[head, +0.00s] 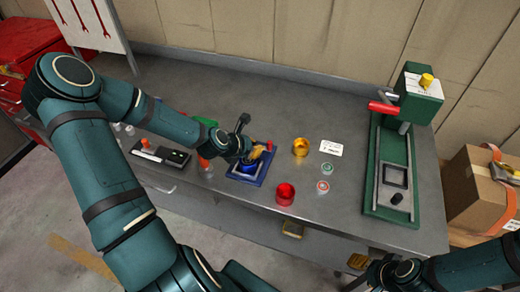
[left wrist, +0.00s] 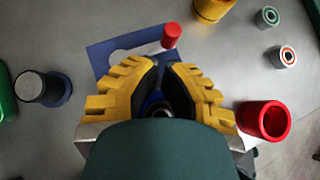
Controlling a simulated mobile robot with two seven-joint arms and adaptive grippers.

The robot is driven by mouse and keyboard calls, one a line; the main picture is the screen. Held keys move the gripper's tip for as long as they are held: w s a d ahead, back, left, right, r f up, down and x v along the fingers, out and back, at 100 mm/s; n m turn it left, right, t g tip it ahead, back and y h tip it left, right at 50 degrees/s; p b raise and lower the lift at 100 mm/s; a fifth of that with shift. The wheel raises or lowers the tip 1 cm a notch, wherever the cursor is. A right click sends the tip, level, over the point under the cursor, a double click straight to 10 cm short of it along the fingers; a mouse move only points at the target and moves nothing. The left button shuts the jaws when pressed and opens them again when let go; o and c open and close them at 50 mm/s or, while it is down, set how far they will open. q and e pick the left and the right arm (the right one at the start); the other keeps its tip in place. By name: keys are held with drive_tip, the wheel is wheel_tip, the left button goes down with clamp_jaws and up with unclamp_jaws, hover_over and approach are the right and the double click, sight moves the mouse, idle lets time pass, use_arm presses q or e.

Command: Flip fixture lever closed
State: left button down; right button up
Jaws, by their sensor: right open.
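The blue fixture (head: 262,178) is a flat plate on the grey bench, left of centre in the head view. In the left wrist view the fixture plate (left wrist: 105,55) has a pale slot, and a red knob (left wrist: 171,35), probably the lever's, stands by its upper right. My left gripper (head: 258,153) is over the fixture. Its yellow fingers lie either side of a dark blue part (left wrist: 158,98), mostly hidden; contact is unclear. The red knob is beyond the fingertips. My right gripper (head: 325,246) is open and empty near the bench's front edge.
A red cup (head: 285,194) and a gold cup (head: 300,147) stand right of the fixture, with two small round pieces (head: 326,169) beyond. A green press (head: 405,150) stands at the right. A black tray (head: 172,156) is left of the fixture. Bench between cups and press is mostly clear.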

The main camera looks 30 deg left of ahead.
sight(267, 148)
use_arm(q)
drive_tip(key=shift+x, duration=1.7)
use_arm(e)
drive_tip(key=shift+f, duration=0.25)
drive_tip(key=shift+d, duration=0.1)
use_arm(q)
drive_tip(key=shift+w+d+n+y, duration=0.1)
drive_tip(key=shift+d+n+y, duration=0.05)
drive_tip(key=shift+n+y, duration=0.15)
use_arm(e)
drive_tip(key=shift+w+d, duration=0.1)
drive_tip(key=shift+d, duration=0.25)
